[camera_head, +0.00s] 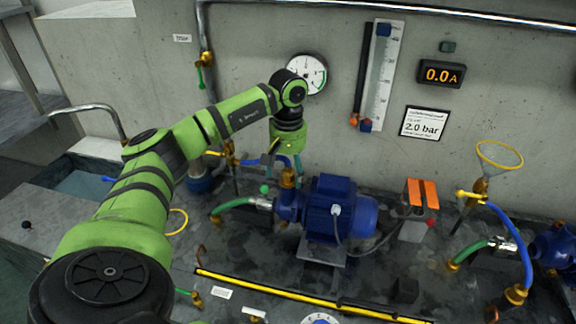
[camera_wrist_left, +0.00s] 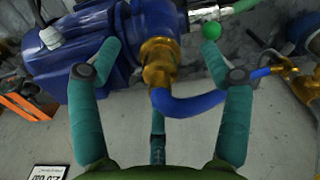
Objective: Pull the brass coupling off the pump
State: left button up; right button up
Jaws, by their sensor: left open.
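The blue pump (camera_head: 338,208) stands on the bench in the middle of the head view. A brass coupling (camera_head: 288,178) sits upright on its left end. In the left wrist view the coupling (camera_wrist_left: 159,54) is on the blue pump body (camera_wrist_left: 90,75), with a blue hose (camera_wrist_left: 190,103) running from it to the right. My left gripper (camera_head: 281,172) is at the coupling, pointing down. In the wrist view its two teal fingers (camera_wrist_left: 161,74) are spread wide, one on each side of the coupling, with gaps between. My right gripper is not in view.
A green ball-like knob (camera_wrist_left: 211,30) is close to the right finger. A green hose (camera_head: 236,204) joins the pump at left. An orange-topped box (camera_head: 421,194) stands at right. A yellow-black bar (camera_head: 300,293) lies along the front. The concrete wall with gauge (camera_head: 306,73) is behind.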

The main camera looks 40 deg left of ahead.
pick_arm(q)
grip_shut()
jog(key=shift+r+p, duration=0.3)
jog(key=shift+r, duration=0.05)
dwell(0.6)
jog(key=shift+r+p, duration=1.6)
jog(key=shift+r, duration=0.4)
